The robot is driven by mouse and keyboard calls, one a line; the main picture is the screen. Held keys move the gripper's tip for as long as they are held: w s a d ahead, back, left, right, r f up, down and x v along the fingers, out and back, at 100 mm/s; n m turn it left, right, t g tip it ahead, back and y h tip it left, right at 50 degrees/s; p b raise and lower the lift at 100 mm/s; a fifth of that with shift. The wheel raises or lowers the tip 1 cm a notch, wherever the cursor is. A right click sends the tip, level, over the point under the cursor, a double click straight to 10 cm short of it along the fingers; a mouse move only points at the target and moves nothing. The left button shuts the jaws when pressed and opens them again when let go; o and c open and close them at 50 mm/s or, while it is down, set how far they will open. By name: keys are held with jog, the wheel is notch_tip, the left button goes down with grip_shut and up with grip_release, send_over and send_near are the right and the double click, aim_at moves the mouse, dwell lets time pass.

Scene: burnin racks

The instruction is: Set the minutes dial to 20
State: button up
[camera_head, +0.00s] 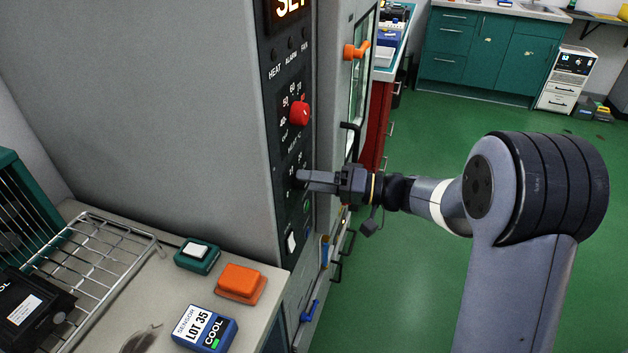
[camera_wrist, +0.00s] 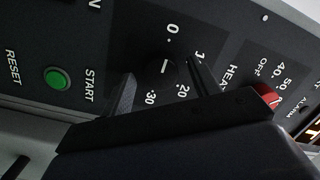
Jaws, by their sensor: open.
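The minutes dial (camera_wrist: 158,66) is a black knob on a black panel, with a short white line on it. Around it the wrist view shows 0, part of a number starting with 1, 20 and 30. Which number the line points to I cannot tell. My gripper (camera_wrist: 163,88) is open, one finger to each side of the dial; whether they touch it is unclear. In the head view my gripper (camera_head: 302,178) reaches the panel from the right and its fingers largely hide the dial.
On the same panel are a red heat knob (camera_head: 299,113) above and a green start button (camera_wrist: 57,78) below. An orange handle (camera_head: 356,50) sticks out from the cabinet at right. The lower-left bench holds a wire rack (camera_head: 95,250) and a blue sensor box (camera_head: 205,328).

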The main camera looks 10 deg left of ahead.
jog(key=c, duration=1)
jog(key=shift+s+f+m+t+y+p, duration=0.15)
jog(key=shift+m+t+p, duration=0.75)
jog(key=shift+m, duration=3.45)
jog(key=shift+s+m+t+y+p, duration=0.2)
jog(key=shift+m+p, duration=1.2)
jog(key=shift+m, duration=2.9)
jog(key=shift+w+f+m+t+y+p, duration=0.15)
jog(key=shift+m+t+p, duration=0.8)
jog(key=shift+m, duration=3.4)
jog(key=shift+s+r+g, duration=0.1)
jog(key=shift+g, duration=0.15)
